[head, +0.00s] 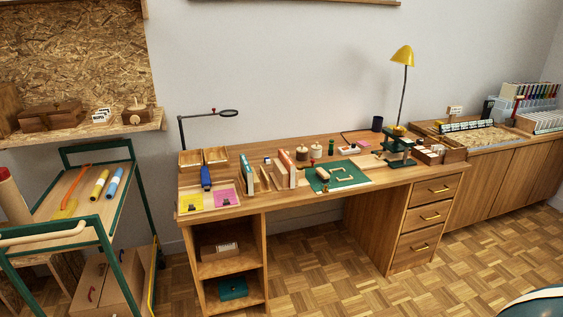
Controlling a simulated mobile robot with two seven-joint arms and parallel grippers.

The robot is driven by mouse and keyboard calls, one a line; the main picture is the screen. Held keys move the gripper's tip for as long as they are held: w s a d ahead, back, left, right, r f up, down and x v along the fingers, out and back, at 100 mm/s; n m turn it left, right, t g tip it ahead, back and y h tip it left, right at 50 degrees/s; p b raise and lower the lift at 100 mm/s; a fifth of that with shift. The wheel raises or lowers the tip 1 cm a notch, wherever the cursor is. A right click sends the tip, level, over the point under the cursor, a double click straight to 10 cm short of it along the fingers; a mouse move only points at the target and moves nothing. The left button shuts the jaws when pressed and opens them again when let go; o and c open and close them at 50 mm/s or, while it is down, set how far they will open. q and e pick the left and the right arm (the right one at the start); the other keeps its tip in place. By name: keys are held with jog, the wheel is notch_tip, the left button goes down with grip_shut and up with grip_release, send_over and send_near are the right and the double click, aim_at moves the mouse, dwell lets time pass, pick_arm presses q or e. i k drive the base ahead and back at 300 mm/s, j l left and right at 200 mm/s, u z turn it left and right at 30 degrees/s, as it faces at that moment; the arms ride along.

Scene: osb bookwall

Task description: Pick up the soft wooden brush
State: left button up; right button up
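A wooden desk (290,200) stands in the middle of the head view with many small items on top. I cannot pick out the soft wooden brush for certain at this distance. A small tan and dark piece (323,175) lies at the left of a green mat (352,183) on the desk; its exact kind is too small to tell. Pale curved pieces (343,172) lie beside it on the mat. Neither of my grippers shows in the view.
A green-framed cart (100,226) with markers stands at left, below an OSB-backed shelf (85,132). A yellow lamp (402,56) rises behind the desk. A low cabinet (510,175) stands at right. The parquet floor (340,285) before the desk is mostly clear.

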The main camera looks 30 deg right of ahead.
aim_at(324, 177)
jog(key=i+l+u, duration=0.2)
jog(key=i+l, duration=0.2)
jog(key=i+l+u, duration=0.15)
jog(key=i+l, duration=0.25)
jog(key=i+l+u, duration=0.15)
jog(key=l, duration=0.45)
jog(key=l+u, duration=0.15)
jog(key=l, duration=0.4)
jog(key=k+l+u, duration=0.1)
jog(key=l, duration=1.3)
